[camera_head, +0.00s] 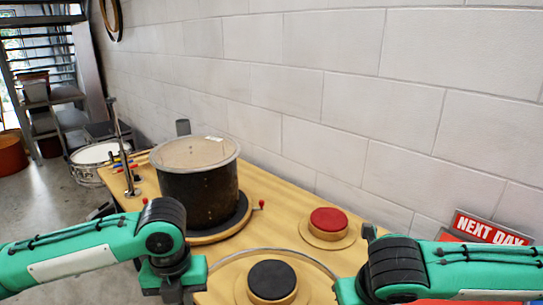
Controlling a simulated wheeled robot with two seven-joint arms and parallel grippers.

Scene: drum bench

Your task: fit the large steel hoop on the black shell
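The black shell (197,200) stands upright on a round dark-topped base (222,230) at the middle left of the bench, with a pale drumhead (195,152) and light grey rim on top. The large steel hoop (268,249) shows as a thin arc at the front of the bench, apart from the shell; its near part is cut off by the frame. My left gripper (174,284) is at the arc's left end and my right gripper (350,291) at its right end. The fingertips of both are hidden or out of frame, so I cannot tell if they hold the hoop.
A black pad on a wooden disc (272,281) lies inside the hoop's arc. A red pad on a wooden disc (328,222) is behind it, near the wall. A metal post (122,150) and coloured sticks (125,164) are left of the shell. A snare drum (97,155) is beyond the bench.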

